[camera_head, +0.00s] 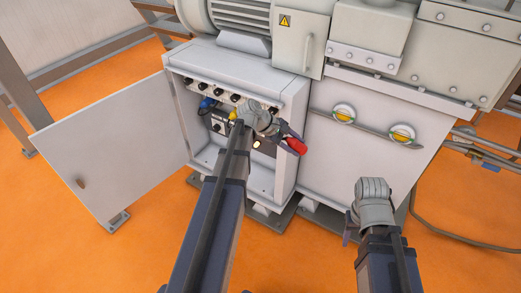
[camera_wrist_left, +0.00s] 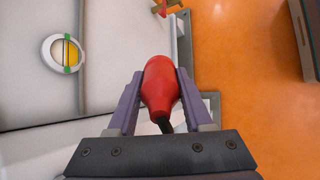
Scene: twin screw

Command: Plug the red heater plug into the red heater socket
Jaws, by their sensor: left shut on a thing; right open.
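The red heater plug (camera_wrist_left: 161,85) is held between the two purple fingers of my left gripper (camera_wrist_left: 159,78), its black cable end toward the wrist. In the head view the red plug (camera_head: 296,146) is at the right front edge of the open cabinet, outside it, with my left gripper (camera_head: 285,134) shut on it. I cannot make out the red heater socket clearly; my left arm covers part of the cabinet inside. A small red part (camera_wrist_left: 160,8) shows at the top of the left wrist view. My right gripper (camera_head: 350,228) is open and empty, low at the right.
The cabinet (camera_head: 294,110) has its door (camera_head: 100,145) swung open to the left. Inside are a row of black knobs (camera_head: 218,92), a blue plug (camera_head: 206,104) and a yellow plug (camera_head: 233,113). A handrail (camera_head: 375,128) runs across the panel to the right. Orange floor lies in front.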

